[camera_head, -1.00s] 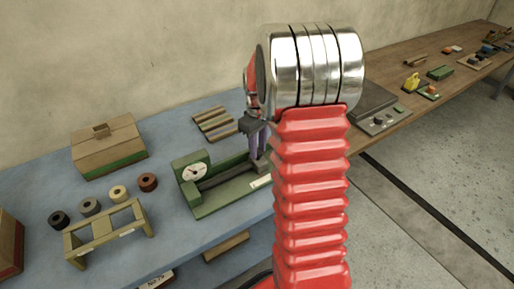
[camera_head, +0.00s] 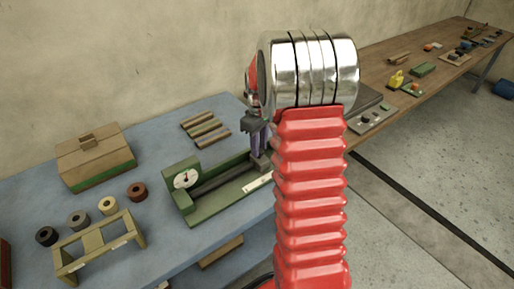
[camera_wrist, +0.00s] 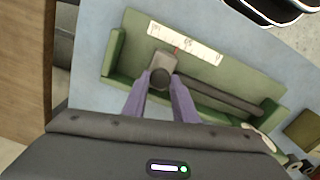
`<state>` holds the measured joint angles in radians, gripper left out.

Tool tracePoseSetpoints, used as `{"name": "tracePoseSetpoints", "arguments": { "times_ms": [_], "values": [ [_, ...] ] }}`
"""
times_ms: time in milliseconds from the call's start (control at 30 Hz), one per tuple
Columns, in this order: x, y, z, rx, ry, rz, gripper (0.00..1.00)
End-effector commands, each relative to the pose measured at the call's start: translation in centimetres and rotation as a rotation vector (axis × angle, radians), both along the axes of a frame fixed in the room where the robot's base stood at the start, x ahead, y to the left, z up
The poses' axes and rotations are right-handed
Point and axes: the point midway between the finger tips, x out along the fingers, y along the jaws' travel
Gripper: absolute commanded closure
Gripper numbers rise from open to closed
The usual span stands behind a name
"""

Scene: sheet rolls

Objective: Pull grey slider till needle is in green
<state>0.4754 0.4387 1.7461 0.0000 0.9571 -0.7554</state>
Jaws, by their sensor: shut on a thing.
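The grey slider (camera_wrist: 162,62) sits on a dark rod in a green frame (camera_wrist: 272,108), near the frame's left end in the wrist view. A white scale (camera_wrist: 205,48) with a thin red pointer lies beside it. My gripper (camera_wrist: 160,88) has its two purple fingers shut on the slider's dark knob. In the head view, my gripper (camera_head: 258,141) stands over the slider (camera_head: 262,161), at the frame's end away from the round white dial (camera_head: 186,179). The dial's needle is too small to read against any green zone.
A wooden box (camera_head: 95,158), several rolls (camera_head: 79,220), a wooden stand (camera_head: 70,265) and a slatted rack (camera_head: 205,129) share the blue table. My red arm covers the frame's right end. A brown bench (camera_head: 440,52) with other devices runs behind right.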

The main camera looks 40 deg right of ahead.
Motion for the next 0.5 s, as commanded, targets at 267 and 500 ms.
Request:
{"name": "tracePoseSetpoints", "arguments": {
  "times_ms": [267, 500],
  "values": [
    [0.07, 0.01, 0.04, -0.002, -0.002, 0.003, 0.61],
    [0.07, 0.1, 0.02, -0.001, 0.0, 0.003, 0.56]
  ]
}}
